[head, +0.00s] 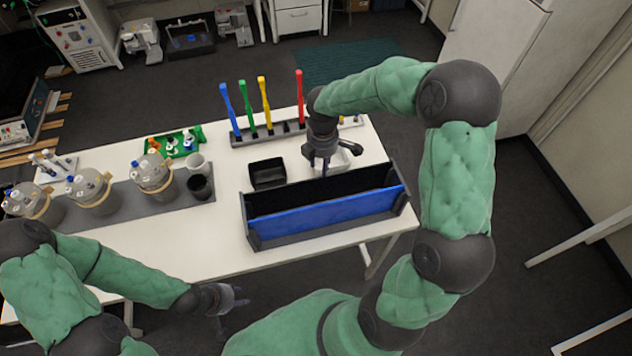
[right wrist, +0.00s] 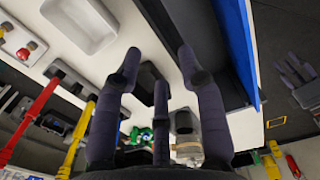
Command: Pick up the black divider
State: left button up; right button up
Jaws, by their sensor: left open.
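A long box (head: 252,238) with a blue front panel (head: 320,212) stands at the right part of the white table. A black panel, which looks like the black divider (head: 300,194), runs lengthwise inside it; I cannot tell exactly where it ends and the box's walls begin. In the right wrist view, the blue panel (right wrist: 240,45) and the box's dark inside are at the upper right. My right gripper (head: 328,164) is above the box's back edge, its fingers (right wrist: 158,68) spread and empty. My left gripper (head: 236,300) is open and empty, low in front of the table.
A small black bin (head: 267,173) and a white tray (head: 345,158) sit just behind the box. Blue, green, yellow and red tools (head: 299,90) stand in a rack behind them. Grey-lidded vessels (head: 153,175) and a black cup (head: 199,188) stand at left. The table's front middle is clear.

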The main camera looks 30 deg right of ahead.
aim_at(321, 190)
jog(key=f, duration=0.3)
jog(key=shift+s+f, duration=0.3)
jog(key=shift+s, duration=0.1)
jog(key=shift+w+f, duration=0.2)
jog(key=shift+f, duration=0.25)
notch_tip(321, 190, down, 5)
jog(key=shift+w+a+f+b, duration=0.1)
jog(key=shift+w+a+b, duration=0.05)
jog(key=shift+b, duration=0.2)
grip_shut()
